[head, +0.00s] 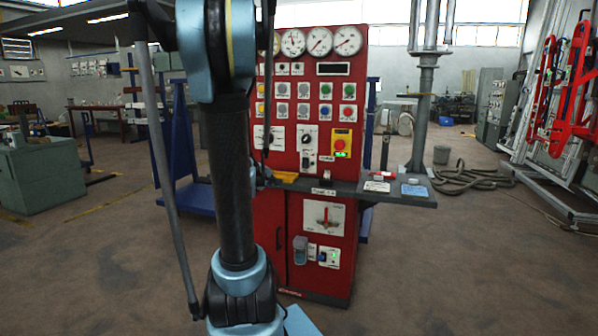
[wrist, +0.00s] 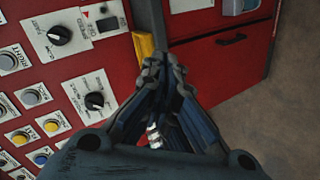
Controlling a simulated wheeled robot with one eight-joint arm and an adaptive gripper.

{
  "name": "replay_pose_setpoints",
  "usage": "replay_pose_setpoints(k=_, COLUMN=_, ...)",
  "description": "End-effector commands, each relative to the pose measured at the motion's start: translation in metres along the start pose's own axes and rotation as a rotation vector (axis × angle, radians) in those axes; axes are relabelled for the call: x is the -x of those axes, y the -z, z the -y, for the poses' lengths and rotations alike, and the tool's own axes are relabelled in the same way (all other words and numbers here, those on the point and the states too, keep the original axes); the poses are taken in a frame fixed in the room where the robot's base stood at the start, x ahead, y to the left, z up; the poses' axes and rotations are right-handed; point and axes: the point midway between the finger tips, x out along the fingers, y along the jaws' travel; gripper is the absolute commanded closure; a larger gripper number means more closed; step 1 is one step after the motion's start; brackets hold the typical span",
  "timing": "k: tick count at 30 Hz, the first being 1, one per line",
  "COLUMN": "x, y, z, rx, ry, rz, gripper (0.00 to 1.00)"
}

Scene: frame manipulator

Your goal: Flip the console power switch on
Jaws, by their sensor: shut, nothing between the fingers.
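The red console (head: 280,235) stands just ahead of my arm in the head view. I cannot tell for certain which control is the power switch. A large red rotary handle on a white plate (head: 324,216) sits on the lower front. A small plate with a dark switch (head: 306,158) sits on the upper panel, below a black knob (head: 307,138). In the wrist view, two black knobs on white plates (wrist: 60,35) (wrist: 95,100) lie left of my gripper (wrist: 163,66). Its fingers are shut and empty, near a yellow item (wrist: 145,46). My arm hides the gripper in the head view.
A dark shelf (head: 400,193) juts out from the console's middle. A red emergency button on a yellow box (head: 342,145) sits on the upper right. A grey socket box (head: 300,250) protrudes low on the front. Blue frames stand behind the console.

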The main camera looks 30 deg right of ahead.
Motion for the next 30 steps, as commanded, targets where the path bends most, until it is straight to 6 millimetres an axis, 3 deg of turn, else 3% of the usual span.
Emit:
replay_pose_setpoints(k=1, x=-0.015, y=0.001, z=-0.010, rx=0.028, ry=-0.035, rz=-0.006, gripper=1.00)
replay_pose_setpoints(k=9, x=-0.077, y=0.006, z=-0.046, rx=0.220, ry=-0.203, rz=-0.051, gripper=1.00)
replay_pose_setpoints(k=15, x=-0.107, y=0.005, z=-0.057, rx=0.335, ry=-0.279, rz=-0.072, gripper=1.00)
replay_pose_setpoints(k=21, x=-0.119, y=0.004, z=-0.060, rx=0.386, ry=-0.309, rz=-0.081, gripper=1.00)
replay_pose_setpoints(k=30, x=-0.119, y=0.004, z=-0.060, rx=0.389, ry=-0.310, rz=-0.082, gripper=1.00)
